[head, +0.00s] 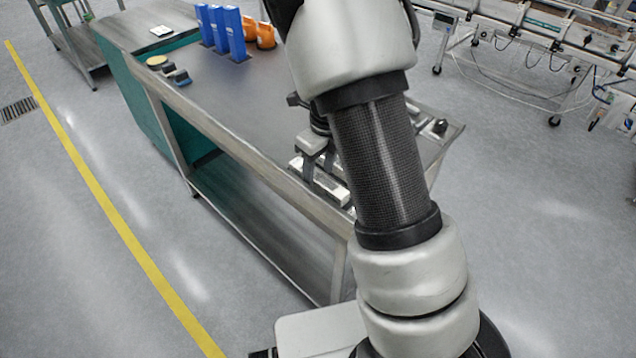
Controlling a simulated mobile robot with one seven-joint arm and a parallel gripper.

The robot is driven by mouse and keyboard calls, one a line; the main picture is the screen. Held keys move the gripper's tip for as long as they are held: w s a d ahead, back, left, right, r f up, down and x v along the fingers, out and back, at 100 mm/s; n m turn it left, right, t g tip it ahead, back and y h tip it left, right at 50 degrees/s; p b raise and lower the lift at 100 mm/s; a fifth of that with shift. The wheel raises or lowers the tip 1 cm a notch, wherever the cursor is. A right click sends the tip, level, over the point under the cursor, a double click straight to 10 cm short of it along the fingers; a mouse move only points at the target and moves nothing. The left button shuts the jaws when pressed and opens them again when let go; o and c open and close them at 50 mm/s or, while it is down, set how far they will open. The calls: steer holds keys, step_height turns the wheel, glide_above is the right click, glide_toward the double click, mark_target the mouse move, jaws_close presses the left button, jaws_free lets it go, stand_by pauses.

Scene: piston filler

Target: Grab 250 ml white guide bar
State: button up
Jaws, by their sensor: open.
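Light-coloured bars, which look like the white guide bars, lie close together near the front end of the workbench in the head view. One bar (331,187) shows to the right of my gripper's fingers. I cannot read any marking, so I cannot tell which is the 250 ml one. My gripper (318,168) points down just over these bars, with its dark fingers apart. I cannot tell whether the fingers touch or straddle a bar. My arm hides the right part of this area.
The workbench (235,105) has a clear grey middle. Blue upright holders (229,33) and orange containers (265,35) stand at its far end. Small dark items (177,77) lie by its left edge. A conveyor frame (530,40) stands at the back right. The floor at left is open.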

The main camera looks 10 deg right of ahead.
steer(key=shift+f, duration=0.45)
steer(key=shift+r, duration=0.1)
jaws_close()
